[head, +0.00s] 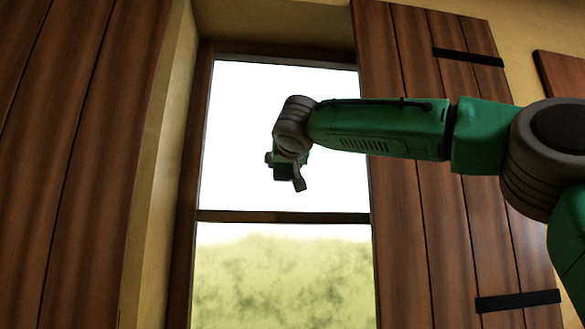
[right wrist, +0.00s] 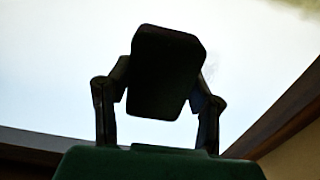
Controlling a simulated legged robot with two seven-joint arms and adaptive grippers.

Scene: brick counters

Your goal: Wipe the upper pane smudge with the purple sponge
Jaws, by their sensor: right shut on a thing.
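My right gripper (head: 284,173) is in front of the bright upper pane (head: 235,115) in the head view, left of its forearm. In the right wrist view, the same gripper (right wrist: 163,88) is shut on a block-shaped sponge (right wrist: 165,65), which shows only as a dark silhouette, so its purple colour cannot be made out. The pane fills the space behind it. A very faint grey patch, perhaps the smudge (right wrist: 208,66), shows just right of the sponge. Whether the sponge touches the glass cannot be told. My left gripper is out of view.
A wooden crossbar (head: 285,217) divides the upper pane from the lower pane (head: 285,280), where greenery shows. Wooden shutters stand at the left (head: 70,150) and right (head: 400,240). The frame's edge (right wrist: 285,110) lies close on the right in the right wrist view.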

